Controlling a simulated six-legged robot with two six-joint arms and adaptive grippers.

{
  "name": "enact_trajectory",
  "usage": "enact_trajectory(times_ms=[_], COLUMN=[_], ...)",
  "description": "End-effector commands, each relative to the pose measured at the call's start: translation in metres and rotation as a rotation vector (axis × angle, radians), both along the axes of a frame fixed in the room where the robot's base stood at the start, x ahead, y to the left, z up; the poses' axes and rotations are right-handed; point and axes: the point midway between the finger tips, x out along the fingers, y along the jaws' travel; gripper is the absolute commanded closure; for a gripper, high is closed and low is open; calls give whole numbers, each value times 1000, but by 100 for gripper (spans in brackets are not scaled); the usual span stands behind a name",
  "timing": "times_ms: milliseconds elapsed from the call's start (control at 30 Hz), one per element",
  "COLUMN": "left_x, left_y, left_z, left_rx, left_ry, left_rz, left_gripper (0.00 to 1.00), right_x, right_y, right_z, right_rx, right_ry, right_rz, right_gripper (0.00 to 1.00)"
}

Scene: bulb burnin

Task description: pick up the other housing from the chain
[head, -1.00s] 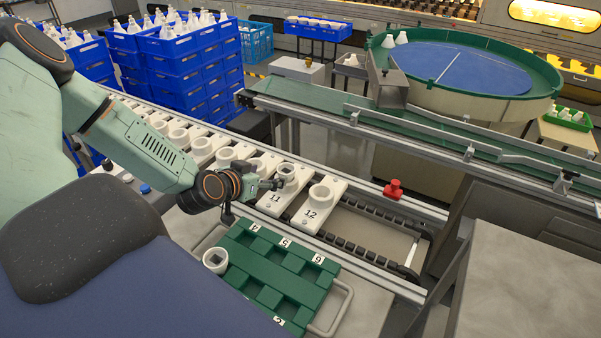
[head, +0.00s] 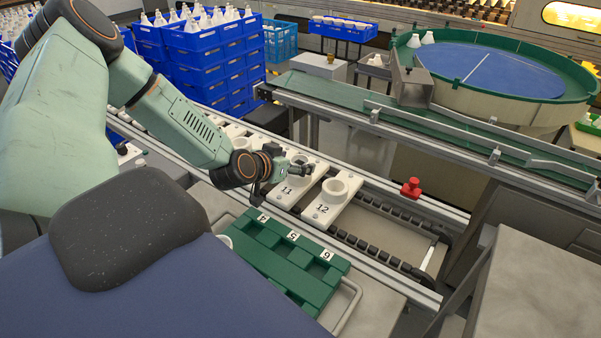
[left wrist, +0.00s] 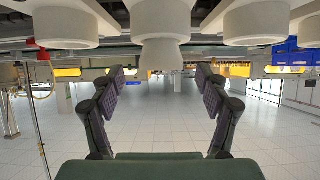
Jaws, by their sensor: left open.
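White plates with round white holders ride on the chain. Plate 12 carries a white ring-shaped holder (head: 337,187), and plate 11 carries another (head: 299,169), partly covered by my left gripper. My left gripper (head: 303,169) is open at plate 11's holder, its fingers pointing right. The left wrist view looks upside down. There a pale housing (left wrist: 160,55) projects from the middle white holder (left wrist: 160,20), lined up between my spread fingers (left wrist: 163,90). Nothing is gripped. I cannot tell how far the fingers reach around it. My right gripper is out of view.
A green tray (head: 283,262) with numbered pockets stands in front of the chain. A white piece (head: 226,240) at its left is mostly hidden by my body. A red button (head: 411,187) sits on the chain's far rail. A green conveyor (head: 400,122) runs behind.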

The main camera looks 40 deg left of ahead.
Motion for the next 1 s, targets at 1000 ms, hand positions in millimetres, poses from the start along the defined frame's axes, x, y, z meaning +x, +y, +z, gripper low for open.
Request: enact_trajectory(times_ms=[1000], left_x=[29], left_y=[4], left_z=[-16], left_rx=[0], left_ry=[0], left_rz=[0], left_gripper=[57], right_x=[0], right_y=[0], right_z=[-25], right_rx=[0], right_ry=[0], right_rz=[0], right_gripper=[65])
